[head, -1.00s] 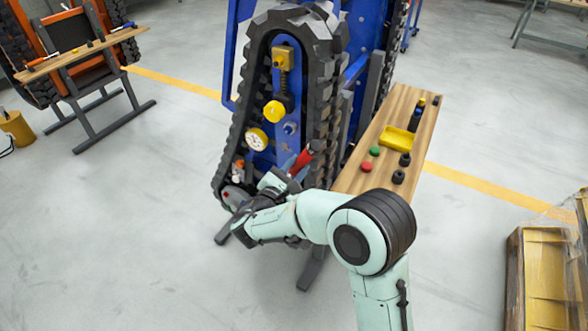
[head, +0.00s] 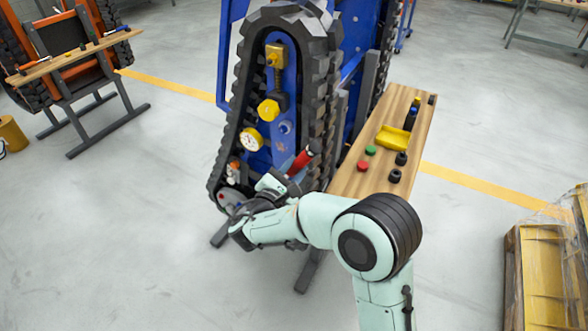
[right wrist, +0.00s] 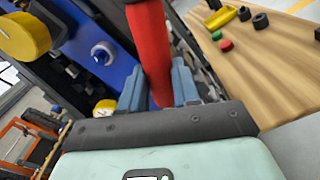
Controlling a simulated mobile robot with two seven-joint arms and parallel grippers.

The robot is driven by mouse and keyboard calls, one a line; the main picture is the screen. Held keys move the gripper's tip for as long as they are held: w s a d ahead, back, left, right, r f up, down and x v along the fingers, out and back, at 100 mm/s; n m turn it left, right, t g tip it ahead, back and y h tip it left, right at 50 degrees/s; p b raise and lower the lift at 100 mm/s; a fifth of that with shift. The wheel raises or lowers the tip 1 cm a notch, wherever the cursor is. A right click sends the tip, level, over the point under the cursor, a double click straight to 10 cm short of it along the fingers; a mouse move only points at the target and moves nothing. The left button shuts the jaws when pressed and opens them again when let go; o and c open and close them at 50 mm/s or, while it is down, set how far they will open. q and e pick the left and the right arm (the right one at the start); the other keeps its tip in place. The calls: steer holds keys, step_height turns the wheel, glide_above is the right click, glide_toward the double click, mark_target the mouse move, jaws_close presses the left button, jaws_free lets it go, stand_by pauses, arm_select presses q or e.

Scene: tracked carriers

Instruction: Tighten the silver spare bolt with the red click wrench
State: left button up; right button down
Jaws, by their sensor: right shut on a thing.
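My right gripper (head: 285,182) is shut on the red click wrench (head: 301,162), in front of the lower part of the tracked carrier. In the right wrist view the wrench's red handle (right wrist: 149,45) stands up between the two blue-grey fingers (right wrist: 158,92); its lower end is hidden. A pale silver-blue bolt-like head (head: 285,127) sits on the carrier's blue plate, above the wrench and apart from it. It also shows in the right wrist view (right wrist: 102,53), left of the handle. I cannot tell for sure that it is the silver spare bolt. My left gripper is not in view.
A wooden bench (head: 362,187) at right holds a yellow tray (head: 392,137), red and green caps and black nuts. A wrapped crate (head: 540,275) stands at right.

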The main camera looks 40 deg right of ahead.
steer(key=shift+w+a+r+p, duration=0.1)
steer(key=shift+w+r+p, duration=0.1)
steer(key=shift+w+p, duration=0.1)
steer(key=shift+a, duration=0.1)
steer(key=shift+b+v, duration=0.3)
steer(key=shift+v, duration=1.45)
steer(key=shift+v, duration=1.95)
steer(key=shift+f, duration=0.1)
